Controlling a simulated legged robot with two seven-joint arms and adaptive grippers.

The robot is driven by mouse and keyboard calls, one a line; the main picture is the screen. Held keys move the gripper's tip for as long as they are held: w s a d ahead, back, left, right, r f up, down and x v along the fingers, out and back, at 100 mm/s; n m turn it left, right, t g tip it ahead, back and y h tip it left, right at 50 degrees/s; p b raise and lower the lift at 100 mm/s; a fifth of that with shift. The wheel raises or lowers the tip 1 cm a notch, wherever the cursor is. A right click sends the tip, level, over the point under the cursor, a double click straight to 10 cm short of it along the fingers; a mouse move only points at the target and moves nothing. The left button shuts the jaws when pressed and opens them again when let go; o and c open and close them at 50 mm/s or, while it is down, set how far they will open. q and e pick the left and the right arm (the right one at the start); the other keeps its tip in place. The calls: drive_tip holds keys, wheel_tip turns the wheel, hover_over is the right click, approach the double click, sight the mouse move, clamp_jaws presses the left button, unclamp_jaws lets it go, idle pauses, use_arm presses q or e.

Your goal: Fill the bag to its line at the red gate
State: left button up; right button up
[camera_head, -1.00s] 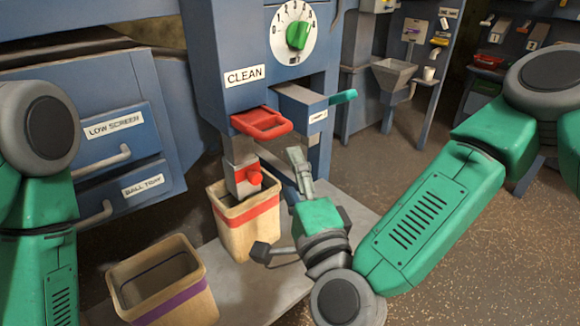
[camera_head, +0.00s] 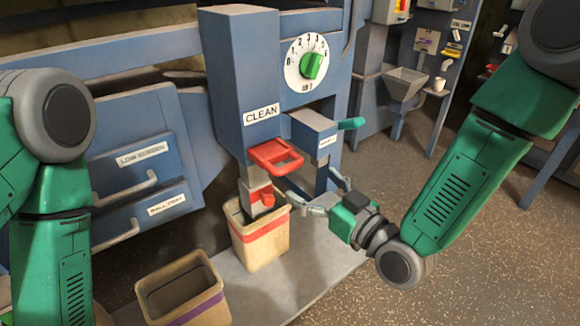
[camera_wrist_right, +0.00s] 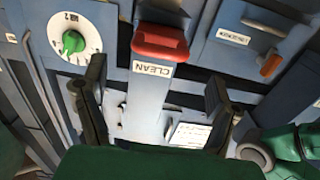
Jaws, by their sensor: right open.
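The red gate handle (camera_head: 274,156) sticks out under the CLEAN label on the blue machine, above a grey spout with a red part (camera_head: 262,198). It also shows in the right wrist view (camera_wrist_right: 160,41). A tan bag with a red band (camera_head: 260,237) stands upright under the spout; its fill level is hidden. My right gripper (camera_head: 300,202) is open beside the spout, just right of and below the red handle. In the right wrist view its two fingers (camera_wrist_right: 155,97) are spread with nothing between them. My left gripper is out of view.
A second tan bag with a purple band (camera_head: 185,292) stands at the front left; its inside looks empty. A green lever (camera_head: 350,124) sits right of the red handle. A green dial (camera_head: 312,65) is above. Drawers are at left; floor at right is clear.

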sight(292, 170)
drive_tip(key=x, duration=0.7)
drive_tip(key=shift+w+a, duration=0.2)
drive_tip(key=shift+a, duration=0.05)
